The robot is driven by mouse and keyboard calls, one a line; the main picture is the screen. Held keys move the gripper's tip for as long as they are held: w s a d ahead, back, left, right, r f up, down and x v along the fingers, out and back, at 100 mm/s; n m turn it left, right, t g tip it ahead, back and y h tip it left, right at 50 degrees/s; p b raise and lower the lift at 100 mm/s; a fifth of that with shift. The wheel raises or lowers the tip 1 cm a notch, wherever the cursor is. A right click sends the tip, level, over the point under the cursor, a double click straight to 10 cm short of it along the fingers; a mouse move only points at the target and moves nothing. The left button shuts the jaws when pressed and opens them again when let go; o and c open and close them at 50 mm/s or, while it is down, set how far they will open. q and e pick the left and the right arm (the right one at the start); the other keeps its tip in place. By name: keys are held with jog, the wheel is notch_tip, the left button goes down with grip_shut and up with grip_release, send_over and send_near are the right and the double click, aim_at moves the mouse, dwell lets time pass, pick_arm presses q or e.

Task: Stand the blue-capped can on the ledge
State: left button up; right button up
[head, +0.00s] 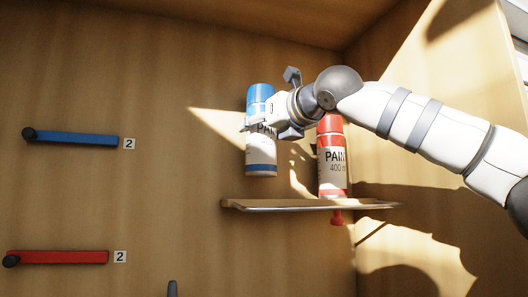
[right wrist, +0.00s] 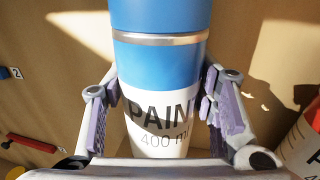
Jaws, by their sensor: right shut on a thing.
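The blue-capped can (head: 261,155) is white with a blue cap, a blue lower band and PAINT lettering. My right gripper (head: 254,126) is shut around its middle and holds it about upright. Its base is above the left part of the wooden ledge (head: 290,205), with a gap between them in the head view. In the right wrist view the can (right wrist: 155,65) fills the space between the two fingers (right wrist: 158,112). Its base is hidden there. My left gripper is not in view.
A red-capped paint can (head: 332,171) stands on the ledge to the right of the held can; it also shows in the right wrist view (right wrist: 302,145). A blue bar (head: 75,138) and a red bar (head: 62,257) are on the back wall at left.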

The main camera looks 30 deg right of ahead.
aim_at(263, 149)
jog(key=f, duration=0.2)
jog(key=w+f, duration=0.1)
jog(key=f, duration=0.1)
jog(key=shift+d+f+b, duration=0.1)
jog(key=shift+d+b, duration=0.25)
jog(key=shift+d, duration=0.05)
jog(key=shift+f, duration=0.15)
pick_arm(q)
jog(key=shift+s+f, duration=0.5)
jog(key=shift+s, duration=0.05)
pick_arm(e)
jog(key=shift+s, duration=0.15)
jog(key=o, duration=1.5)
